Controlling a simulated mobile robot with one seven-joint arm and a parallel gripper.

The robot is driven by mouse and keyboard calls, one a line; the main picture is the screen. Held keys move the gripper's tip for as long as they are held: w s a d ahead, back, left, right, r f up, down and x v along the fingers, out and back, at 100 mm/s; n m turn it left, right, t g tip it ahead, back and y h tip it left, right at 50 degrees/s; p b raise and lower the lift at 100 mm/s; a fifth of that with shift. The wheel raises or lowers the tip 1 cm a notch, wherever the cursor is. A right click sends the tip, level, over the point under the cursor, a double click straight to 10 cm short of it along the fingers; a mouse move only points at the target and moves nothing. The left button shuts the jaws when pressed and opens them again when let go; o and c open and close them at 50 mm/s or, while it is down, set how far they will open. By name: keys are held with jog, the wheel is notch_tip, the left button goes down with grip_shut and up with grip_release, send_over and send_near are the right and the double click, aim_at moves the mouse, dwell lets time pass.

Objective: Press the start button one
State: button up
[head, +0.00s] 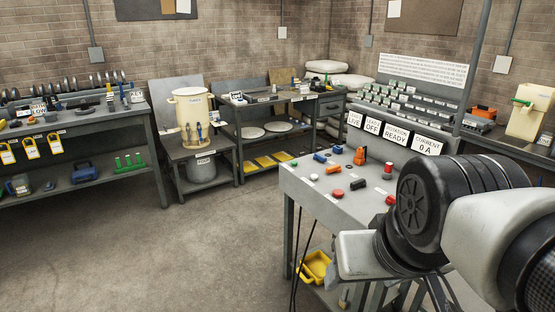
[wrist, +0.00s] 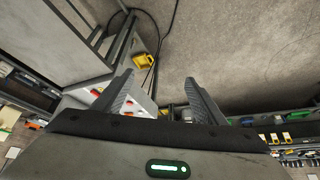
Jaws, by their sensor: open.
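The control desk (head: 310,185) stands at the centre right in the head view. My arm covers the desk's right part. In the wrist view my gripper (wrist: 158,78) is open and empty, with bare floor between its fingertips. A desk corner with red controls (wrist: 97,92) shows beside and behind the left finger.
Signs behind the desk include "ROTATION READY" (head: 398,138) and "CURRENT 0 A" (head: 428,146). A yellow bin (head: 316,267) sits low under the desk, near hanging cables. A workbench (head: 80,125) stands left. The floor (head: 190,250) between is clear.

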grip_shut()
dwell(0.4)
dwell(1.4)
